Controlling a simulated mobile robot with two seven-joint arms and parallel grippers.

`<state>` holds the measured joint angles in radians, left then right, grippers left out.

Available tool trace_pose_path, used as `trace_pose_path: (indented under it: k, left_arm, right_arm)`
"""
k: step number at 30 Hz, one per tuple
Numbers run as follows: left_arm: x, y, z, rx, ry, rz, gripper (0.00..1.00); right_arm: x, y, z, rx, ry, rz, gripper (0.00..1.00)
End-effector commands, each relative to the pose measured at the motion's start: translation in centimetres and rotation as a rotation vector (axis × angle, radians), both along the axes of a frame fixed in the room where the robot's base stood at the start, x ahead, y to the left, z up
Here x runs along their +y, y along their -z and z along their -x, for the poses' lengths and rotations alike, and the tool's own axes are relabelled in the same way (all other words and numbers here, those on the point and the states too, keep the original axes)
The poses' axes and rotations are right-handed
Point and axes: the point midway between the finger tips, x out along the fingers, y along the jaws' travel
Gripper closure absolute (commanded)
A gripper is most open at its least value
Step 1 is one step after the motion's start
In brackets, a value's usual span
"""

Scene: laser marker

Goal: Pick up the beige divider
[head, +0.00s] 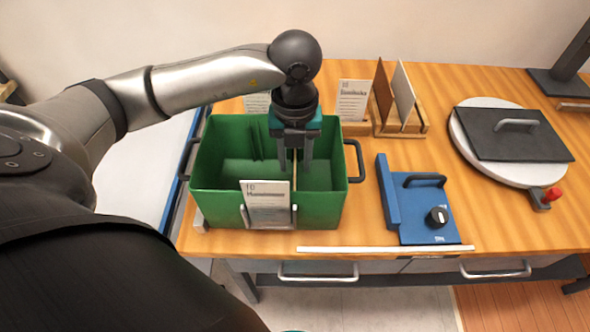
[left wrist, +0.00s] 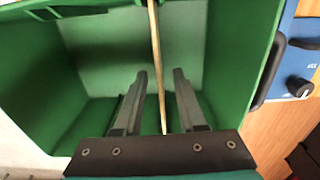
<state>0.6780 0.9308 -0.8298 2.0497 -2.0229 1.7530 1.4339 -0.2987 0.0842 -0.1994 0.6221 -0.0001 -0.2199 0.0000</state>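A thin beige divider (left wrist: 157,70) stands on edge inside the green bin (head: 222,190), seen nearly edge-on in the left wrist view. My left gripper (head: 296,165) reaches down into the bin from above. Its two fingers (left wrist: 160,95) are apart, one on each side of the divider, with visible gaps. In the head view the gripper mostly hides the divider.
A wooden rack (head: 413,130) behind the bin holds a brown panel (head: 383,95) and a pale panel (head: 403,92). A blue fixture (head: 420,210) stands right of the bin. A dark plate (head: 510,140) lies on a round white base. Bin walls and handles surround the gripper.

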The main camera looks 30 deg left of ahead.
Motion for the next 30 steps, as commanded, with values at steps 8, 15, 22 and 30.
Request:
trace_pose_path:
  k: [8, 15, 22, 30]
  left_arm:
    - [0.0, 2.1, 0.0, 0.0, 0.0, 0.0, 0.6]
    - [0.0, 2.0, 0.0, 0.0, 0.0, 0.0, 0.71]
    - [0.0, 2.0, 0.0, -0.001, 0.0, -0.001, 0.97]
    - [0.0, 2.0, 0.0, -0.001, 0.0, -0.001, 1.0]
  right_arm:
    - [0.3, 0.3, 0.0, 0.0, 0.002, -0.004, 0.5]
    - [0.6, 0.3, 0.0, 0.0, 0.002, -0.008, 0.5]
    - [0.6, 0.3, 0.1, 0.002, 0.002, -0.008, 0.5]
    - [0.6, 0.3, 0.1, 0.003, 0.001, -0.008, 0.5]
